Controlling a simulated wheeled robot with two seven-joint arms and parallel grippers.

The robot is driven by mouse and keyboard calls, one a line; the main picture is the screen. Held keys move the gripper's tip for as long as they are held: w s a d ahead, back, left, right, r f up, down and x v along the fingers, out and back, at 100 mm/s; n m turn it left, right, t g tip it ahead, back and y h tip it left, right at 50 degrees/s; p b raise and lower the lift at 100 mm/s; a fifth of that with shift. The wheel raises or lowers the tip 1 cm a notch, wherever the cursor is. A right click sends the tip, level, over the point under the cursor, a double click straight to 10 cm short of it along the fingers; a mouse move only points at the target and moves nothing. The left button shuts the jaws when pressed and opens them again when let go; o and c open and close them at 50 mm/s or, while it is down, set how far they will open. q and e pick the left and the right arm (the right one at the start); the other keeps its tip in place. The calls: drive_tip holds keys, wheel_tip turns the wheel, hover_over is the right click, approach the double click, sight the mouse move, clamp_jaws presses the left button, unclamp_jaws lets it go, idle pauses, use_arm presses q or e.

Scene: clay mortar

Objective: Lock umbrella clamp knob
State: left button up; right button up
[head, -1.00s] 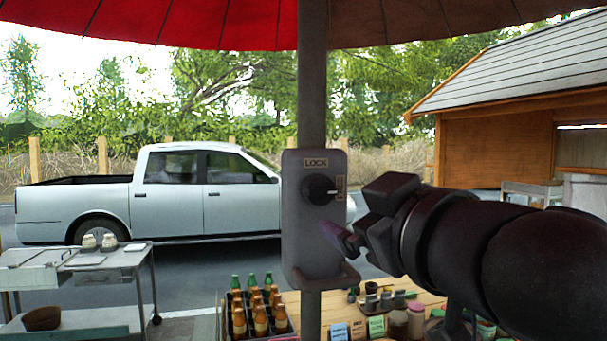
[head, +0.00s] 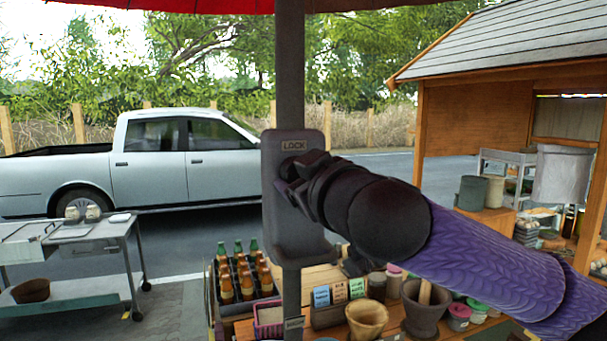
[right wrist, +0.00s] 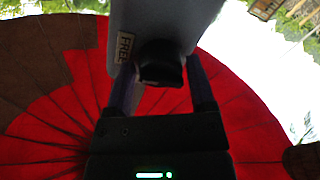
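The clamp plate (head: 290,225) is a grey rounded panel on the umbrella pole (head: 290,70), with a LOCK label (head: 294,146) at its top. In the head view my right gripper (head: 288,172) is at the plate's face and hides the knob. In the right wrist view the dark round knob (right wrist: 160,65) sits between the two fingers, which stand apart on either side of it. A slight gap seems to show, and I cannot see firm contact. A FREE label (right wrist: 125,47) shows on the plate beside the knob. The knob's pointer is hidden. My left gripper is not in view.
A stall counter below carries a bottle crate (head: 242,285), small signs, jars and a mortar (head: 425,305). A metal cart (head: 75,240) stands at left and a pickup truck (head: 150,165) behind. The air in front of the plate's left side is clear.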

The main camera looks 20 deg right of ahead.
clamp_jaws()
drive_tip(key=shift+a+r+n+g+h+p, duration=0.15)
drive_tip(key=shift+n+h+p, duration=0.25)
drive_tip(key=shift+n+p, duration=2.95)
drive_tip(key=shift+d+f+n+g+h+p, duration=0.1)
drive_tip(key=shift+n+g+h+p, duration=0.25)
drive_tip(key=shift+n+p, duration=2.95)
drive_tip(key=n+b, duration=0.3)
drive_tip(key=n, duration=0.1)
drive_tip(key=shift+o, duration=2)
unclamp_jaws()
drive_tip(key=shift+r, duration=0.1)
